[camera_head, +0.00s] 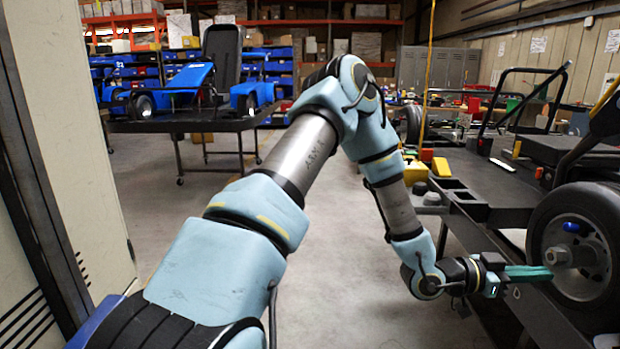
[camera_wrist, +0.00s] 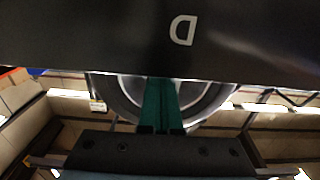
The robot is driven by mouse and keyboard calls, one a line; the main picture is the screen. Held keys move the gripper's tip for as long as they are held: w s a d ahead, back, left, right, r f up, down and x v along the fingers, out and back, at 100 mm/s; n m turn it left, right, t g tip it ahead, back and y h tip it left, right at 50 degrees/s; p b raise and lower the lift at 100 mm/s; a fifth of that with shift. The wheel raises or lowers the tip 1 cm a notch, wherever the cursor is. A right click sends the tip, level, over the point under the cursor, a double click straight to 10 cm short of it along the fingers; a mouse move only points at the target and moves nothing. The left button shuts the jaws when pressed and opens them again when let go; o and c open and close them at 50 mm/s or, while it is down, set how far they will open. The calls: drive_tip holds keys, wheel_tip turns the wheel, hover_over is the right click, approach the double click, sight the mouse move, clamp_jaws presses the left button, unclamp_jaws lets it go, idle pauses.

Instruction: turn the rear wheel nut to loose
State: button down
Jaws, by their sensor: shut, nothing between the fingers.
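The rear wheel (camera_head: 601,299) is a black tyre with a pale rim at the right edge of the head view. A grey nut (camera_head: 558,257) stands out from its hub, with a blue part above it. My gripper (camera_head: 548,272) is shut and empty, its green fingers pointing at the wheel. The fingertips overlap the lower side of the nut in the picture; I cannot tell if they touch it. In the wrist view, the shut fingers (camera_wrist: 161,103) lie in front of the wheel (camera_wrist: 118,92) and the nut is hidden.
A dark stand (camera_head: 470,200) with trays and the kart's frame is beside my forearm. A black panel (camera_wrist: 100,40) marked "D" fills the top of the wrist view. A blue kart (camera_head: 175,101) stands on a far table. The floor between is clear.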

drive_tip(key=a, duration=0.5)
drive_tip(key=shift+w, duration=0.15)
